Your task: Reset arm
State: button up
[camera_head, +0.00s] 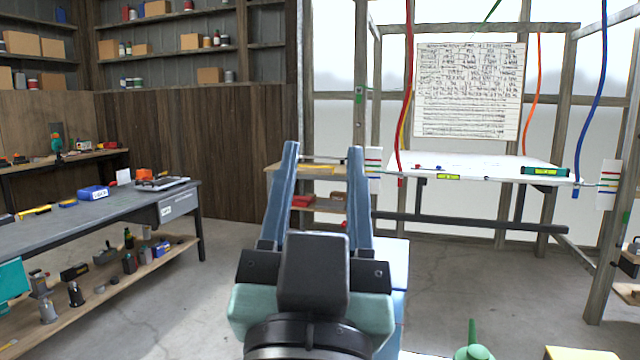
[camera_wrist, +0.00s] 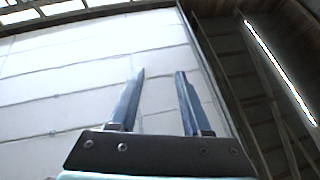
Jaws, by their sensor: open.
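My gripper (camera_head: 322,150) is raised in the middle of the head view, its two blue fingers pointing up and spread apart. Nothing is between them. In the wrist view the fingers (camera_wrist: 159,72) are also apart and empty, with a pale panelled wall or ceiling surface (camera_wrist: 60,75) behind them.
A grey workbench (camera_head: 110,206) with tools and boxes stands at the left. A written board (camera_head: 468,90) hangs behind the frame. A green object (camera_head: 473,345) is at the bottom edge, right of my arm. Concrete floor (camera_head: 480,290) is open at the right.

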jog(key=s+r+n+t+y, duration=0.1)
jog(key=s+r+t, duration=0.1)
jog(key=s+r, duration=0.3)
jog(key=shift+s+r+n+t+y, duration=0.4)
jog(key=shift+r, duration=0.5)
jog(key=shift+a, duration=0.1)
notch_tip(320, 180, up, 12)
jog(key=p, duration=1.2)
jog(key=shift+r, duration=0.2)
